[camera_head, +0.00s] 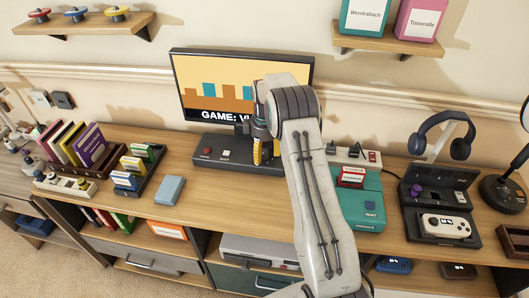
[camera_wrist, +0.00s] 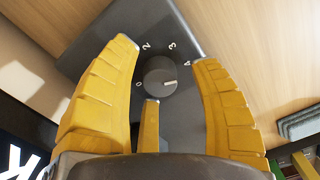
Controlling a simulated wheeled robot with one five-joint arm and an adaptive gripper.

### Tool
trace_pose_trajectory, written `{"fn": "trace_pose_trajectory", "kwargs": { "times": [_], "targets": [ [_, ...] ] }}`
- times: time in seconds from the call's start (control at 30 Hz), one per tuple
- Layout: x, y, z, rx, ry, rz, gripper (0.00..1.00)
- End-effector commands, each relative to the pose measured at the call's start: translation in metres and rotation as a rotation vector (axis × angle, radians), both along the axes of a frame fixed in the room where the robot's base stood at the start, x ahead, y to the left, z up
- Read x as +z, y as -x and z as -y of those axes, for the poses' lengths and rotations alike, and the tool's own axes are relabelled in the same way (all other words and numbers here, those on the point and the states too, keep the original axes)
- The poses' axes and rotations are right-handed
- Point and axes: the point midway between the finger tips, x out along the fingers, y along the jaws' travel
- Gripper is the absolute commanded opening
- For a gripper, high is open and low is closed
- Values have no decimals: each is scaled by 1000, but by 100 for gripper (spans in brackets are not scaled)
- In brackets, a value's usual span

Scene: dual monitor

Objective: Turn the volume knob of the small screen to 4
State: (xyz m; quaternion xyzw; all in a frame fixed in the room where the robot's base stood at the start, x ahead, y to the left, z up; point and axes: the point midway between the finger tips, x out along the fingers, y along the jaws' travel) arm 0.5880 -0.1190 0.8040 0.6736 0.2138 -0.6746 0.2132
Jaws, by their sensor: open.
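The round grey volume knob (camera_wrist: 159,76) sits on a dark grey panel (camera_wrist: 105,60) in the wrist view. White numerals are printed around it: 2 and 3 on its far side, 4 at its right, and a less clear one at its left. The knob's white mark is on its right side, a little below the direction of the 4. My gripper (camera_wrist: 164,62) is open, its yellow fingers spread around the knob with gaps. In the head view, the screen (camera_head: 195,75) reads "GAME: V", the rest hidden by my arm. My gripper (camera_head: 261,150) is partly hidden there too.
The screen's base (camera_head: 225,166) has a red button. A teal console (camera_head: 365,223) stands right of my arm, with headphones (camera_head: 440,130) and an open case (camera_head: 411,215) further right. Books (camera_head: 75,145), cartridges (camera_head: 143,152) and a blue box (camera_head: 169,190) are at left.

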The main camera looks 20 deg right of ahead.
Motion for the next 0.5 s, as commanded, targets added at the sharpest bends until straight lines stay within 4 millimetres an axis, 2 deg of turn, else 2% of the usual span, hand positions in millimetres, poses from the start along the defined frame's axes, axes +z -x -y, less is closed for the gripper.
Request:
{"fn": "trace_pose_trajectory", "kwargs": {
  "times": [0.17,0.27,0.5],
  "targets": [
    [4,-1,0,0,0,3,57],
    [13,-1,0,0,2,5,57],
    [51,-2,0,0,2,6,57]
  ]
}}
